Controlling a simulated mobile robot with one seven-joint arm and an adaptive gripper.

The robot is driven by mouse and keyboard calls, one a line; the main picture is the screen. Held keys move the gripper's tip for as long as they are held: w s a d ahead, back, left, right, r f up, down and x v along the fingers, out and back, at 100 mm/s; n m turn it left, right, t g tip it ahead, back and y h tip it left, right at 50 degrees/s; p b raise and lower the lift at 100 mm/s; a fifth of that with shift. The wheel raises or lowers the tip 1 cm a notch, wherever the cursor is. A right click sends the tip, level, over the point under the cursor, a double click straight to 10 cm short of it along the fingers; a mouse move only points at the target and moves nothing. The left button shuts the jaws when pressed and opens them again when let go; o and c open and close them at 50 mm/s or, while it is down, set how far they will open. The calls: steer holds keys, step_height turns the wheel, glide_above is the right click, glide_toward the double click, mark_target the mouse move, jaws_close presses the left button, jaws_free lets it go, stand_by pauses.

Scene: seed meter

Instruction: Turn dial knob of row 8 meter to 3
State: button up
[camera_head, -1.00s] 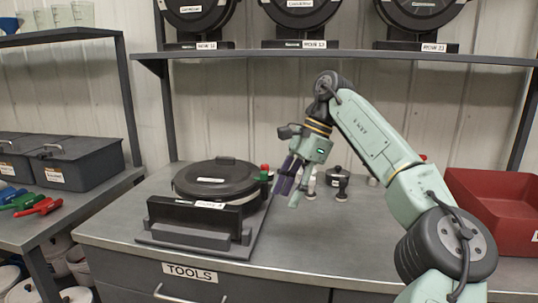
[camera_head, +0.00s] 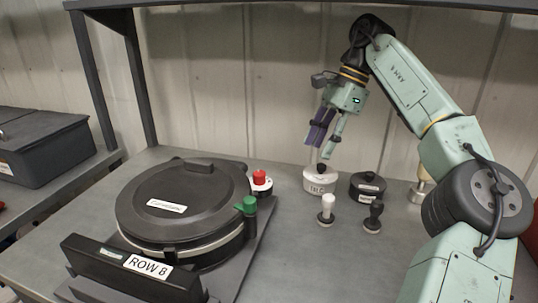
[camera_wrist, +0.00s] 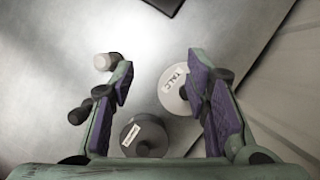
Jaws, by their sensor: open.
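The row 8 meter (camera_head: 165,215) is a round black lidded seed meter with a "ROW 8" label on its front bar. It sits on the metal bench at the left of the head view. A green knob (camera_head: 248,205) is on its right side. A red knob (camera_head: 259,177) on a white base stands just behind that; I cannot tell whether it belongs to the meter. No dial numbers are legible. My gripper (camera_head: 320,148) hangs open and empty, right of the meter and above the bench. In the wrist view its fingers (camera_wrist: 158,85) are spread apart, and the meter's knobs do not show clearly.
A white container marked TALC (camera_head: 320,183) and a dark labelled container (camera_head: 368,187) stand below my gripper. A white-topped stopper (camera_head: 326,208) and a black one (camera_head: 373,217) stand in front. The bench between meter and containers is bare.

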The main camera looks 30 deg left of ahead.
glide_above(259, 173)
steer(key=w+d, duration=0.2)
steer(key=w, duration=0.1)
steer(key=shift+s+r+x, duration=0.1)
steer(key=shift+s+x, duration=0.1)
steer(key=shift+x, duration=0.7)
steer(key=shift+s+r+x, duration=0.1)
steer(key=shift+s+x, duration=0.05)
steer(key=shift+x, duration=0.75)
steer(key=shift+s+x, duration=0.2)
steer(key=shift+x, duration=0.65)
steer(key=shift+a, duration=0.15)
jaws_close()
